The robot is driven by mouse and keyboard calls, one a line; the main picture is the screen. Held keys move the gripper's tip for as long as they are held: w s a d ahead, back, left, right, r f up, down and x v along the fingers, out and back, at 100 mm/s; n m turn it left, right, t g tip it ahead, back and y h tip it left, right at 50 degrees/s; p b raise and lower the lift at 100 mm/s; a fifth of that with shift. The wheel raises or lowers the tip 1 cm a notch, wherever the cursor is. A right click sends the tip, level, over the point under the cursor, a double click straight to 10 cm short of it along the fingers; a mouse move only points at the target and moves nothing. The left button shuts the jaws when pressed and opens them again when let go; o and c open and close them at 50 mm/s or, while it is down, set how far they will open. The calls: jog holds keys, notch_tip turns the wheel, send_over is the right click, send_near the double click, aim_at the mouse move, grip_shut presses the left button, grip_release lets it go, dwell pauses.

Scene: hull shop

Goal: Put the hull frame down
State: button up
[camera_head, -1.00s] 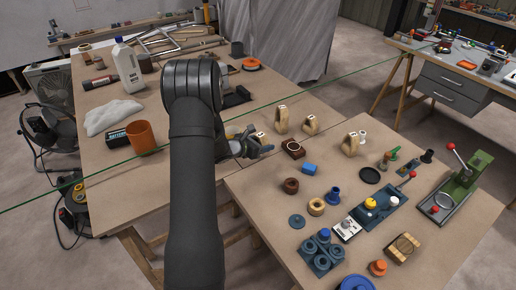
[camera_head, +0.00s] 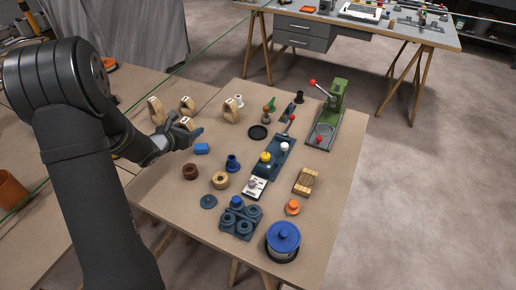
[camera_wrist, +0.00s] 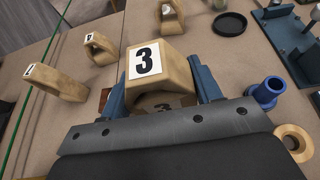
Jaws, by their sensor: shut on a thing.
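My gripper (camera_wrist: 161,92) is shut on a tan wooden hull frame (camera_wrist: 160,68) with a white label marked 3. Its blue fingers clasp the frame from both sides in the wrist view. I cannot tell whether the held frame touches anything below.
Similar labelled wooden frames stand close by: one (camera_head: 155,110), another (camera_head: 187,105) and a third (camera_head: 231,110).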

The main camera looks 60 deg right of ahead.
jog(key=s+d+m+g+y, duration=0.1)
jog(key=s+d+m+g, duration=0.3)
jog(key=s, duration=0.7)
jog(key=s+d+m+g, duration=0.1)
jog(key=s+d, duration=0.5)
jog(key=s, duration=0.5)
send_over(238, 144)
notch_tip(238, 144, down, 7)
jog(key=shift+w+d+r, duration=0.1)
jog(key=shift+w+r, duration=0.05)
jog(key=shift+f, duration=2.05)
jog(key=shift+f, duration=0.15)
jog(key=o, duration=1)
jog(key=shift+o, duration=0.2)
